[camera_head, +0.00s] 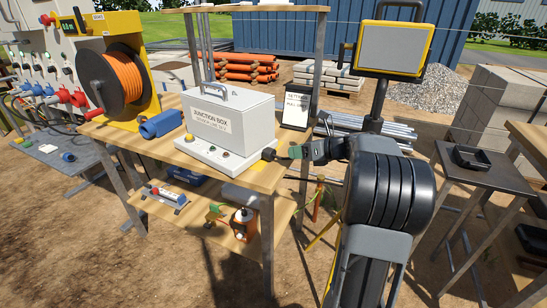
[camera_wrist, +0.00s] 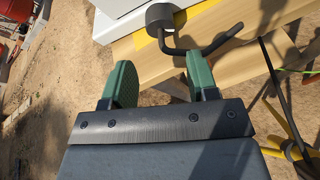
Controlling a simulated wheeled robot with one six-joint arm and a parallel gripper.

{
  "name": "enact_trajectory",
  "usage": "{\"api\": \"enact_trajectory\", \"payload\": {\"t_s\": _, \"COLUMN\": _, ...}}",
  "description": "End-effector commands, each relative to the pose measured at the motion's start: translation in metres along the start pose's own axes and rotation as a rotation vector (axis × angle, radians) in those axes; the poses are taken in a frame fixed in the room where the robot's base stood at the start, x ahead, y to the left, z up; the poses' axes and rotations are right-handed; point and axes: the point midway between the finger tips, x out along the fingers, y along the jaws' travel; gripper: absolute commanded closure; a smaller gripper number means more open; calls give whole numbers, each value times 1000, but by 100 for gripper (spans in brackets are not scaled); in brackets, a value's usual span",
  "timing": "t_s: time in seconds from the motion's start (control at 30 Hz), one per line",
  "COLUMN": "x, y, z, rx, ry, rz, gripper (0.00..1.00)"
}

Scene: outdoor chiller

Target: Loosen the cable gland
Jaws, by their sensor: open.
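The grey junction box (camera_head: 232,118) stands on a white base on the wooden bench, lettering facing out. In the wrist view, a dark round fitting (camera_wrist: 160,16), which looks like the cable gland, sits by the white edge at the top. A bent black rod or cable (camera_wrist: 208,48) runs from it to the right. My gripper (camera_wrist: 162,76) is open and empty, its green fingers apart. The fitting lies beyond the fingertips, apart from them.
A blue roll (camera_head: 161,124) and an orange cable reel (camera_head: 115,78) are left of the box. A sign (camera_head: 296,110) stands behind it. The lower shelf (camera_head: 212,228) holds several items. A yellow-framed lamp (camera_head: 392,48) rises behind my arm; a dark side table (camera_head: 478,172) is at right.

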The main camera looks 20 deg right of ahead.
Motion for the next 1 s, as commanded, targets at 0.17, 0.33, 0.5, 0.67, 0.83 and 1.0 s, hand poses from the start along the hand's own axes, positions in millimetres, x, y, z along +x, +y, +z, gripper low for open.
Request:
{"api": "enact_trajectory", "payload": {"t_s": 0.17, "x": 38, "y": 0, "z": -2, "rx": -2, "ry": 3, "rz": 3, "gripper": 46}}
{"api": "enact_trajectory", "payload": {"t_s": 0.33, "x": 68, "y": 1, "z": -2, "rx": -3, "ry": 2, "rz": 3, "gripper": 46}}
{"api": "enact_trajectory", "payload": {"t_s": 0.5, "x": 88, "y": 1, "z": -1, "rx": -3, "ry": 3, "rz": 2, "gripper": 46}}
{"api": "enact_trajectory", "payload": {"t_s": 0.67, "x": 98, "y": 1, "z": -1, "rx": -3, "ry": 2, "rz": 1, "gripper": 46}}
{"api": "enact_trajectory", "payload": {"t_s": 0.83, "x": 102, "y": 1, "z": 0, "rx": -3, "ry": 2, "rz": 0, "gripper": 46}}
{"api": "enact_trajectory", "payload": {"t_s": 1.0, "x": 102, "y": 1, "z": 0, "rx": -4, "ry": 2, "rz": 0, "gripper": 46}}
